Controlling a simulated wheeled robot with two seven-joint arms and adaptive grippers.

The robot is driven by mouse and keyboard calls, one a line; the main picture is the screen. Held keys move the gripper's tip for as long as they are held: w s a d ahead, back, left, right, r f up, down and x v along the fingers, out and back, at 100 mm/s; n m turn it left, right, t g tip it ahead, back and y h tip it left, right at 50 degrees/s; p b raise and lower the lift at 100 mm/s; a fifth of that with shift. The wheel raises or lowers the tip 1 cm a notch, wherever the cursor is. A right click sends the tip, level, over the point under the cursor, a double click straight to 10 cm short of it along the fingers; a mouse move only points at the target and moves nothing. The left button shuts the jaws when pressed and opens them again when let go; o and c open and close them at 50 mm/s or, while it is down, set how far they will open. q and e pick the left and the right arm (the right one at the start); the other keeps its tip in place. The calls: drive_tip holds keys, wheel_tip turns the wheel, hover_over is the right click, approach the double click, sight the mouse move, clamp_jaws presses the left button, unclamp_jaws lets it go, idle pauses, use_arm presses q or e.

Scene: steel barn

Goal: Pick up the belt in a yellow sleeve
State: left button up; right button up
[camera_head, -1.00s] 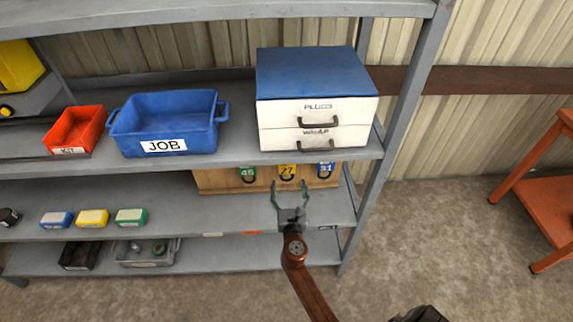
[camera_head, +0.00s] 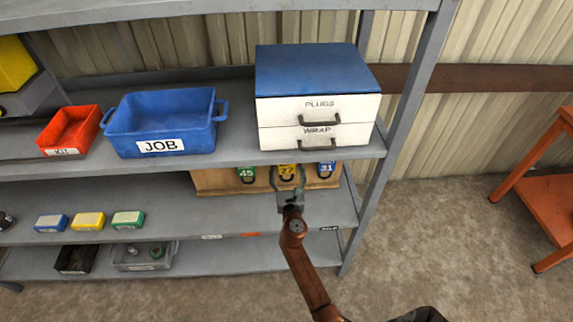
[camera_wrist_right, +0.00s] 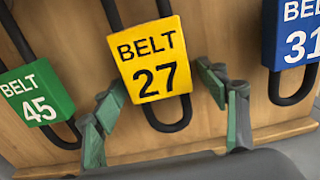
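The belt in a yellow sleeve (camera_wrist_right: 153,62), marked "BELT 27", hangs on a wooden board; it also shows in the head view (camera_head: 287,171). Its black loop sticks out below the sleeve. My right gripper (camera_wrist_right: 165,105) is open, with one green-padded finger on each side of the yellow sleeve's lower part. In the head view my right gripper (camera_head: 287,183) is in front of the yellow sleeve. I cannot tell whether the fingers touch the belt. My left gripper is not in view.
A green-sleeved belt 45 (camera_wrist_right: 36,95) hangs to the left and a blue-sleeved belt 31 (camera_wrist_right: 298,35) to the right, close to the fingers. The shelf with the white drawer box (camera_head: 316,122) is just above. Several small boxes lie on the left, including a green one (camera_head: 128,218).

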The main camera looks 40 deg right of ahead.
drive_tip(key=c, duration=1.2)
drive_tip(key=shift+r, duration=0.25)
